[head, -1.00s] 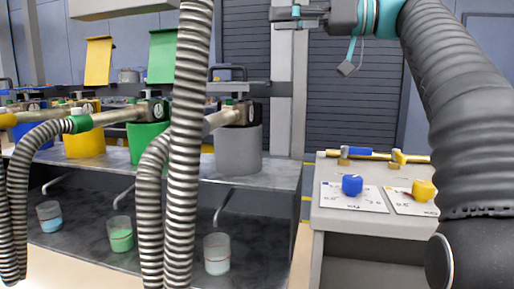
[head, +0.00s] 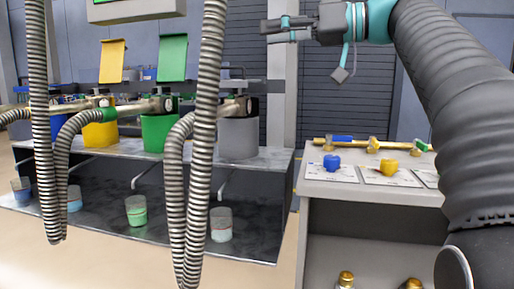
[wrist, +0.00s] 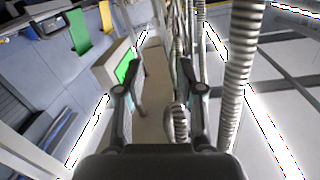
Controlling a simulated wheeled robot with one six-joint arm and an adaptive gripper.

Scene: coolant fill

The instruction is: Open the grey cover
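The grey pot (head: 238,140) stands on the metal bench in the head view, right of the green pot. I cannot make out the grey cover in the wrist view.
The yellow cover (head: 112,60) and green cover (head: 173,57) stand upright. Ribbed hoses (head: 206,110) hang in front of the bench (head: 270,160). A grey cabinet (head: 320,186) with blue and yellow knobs is at the right. Floor (head: 110,255) is clear in front.

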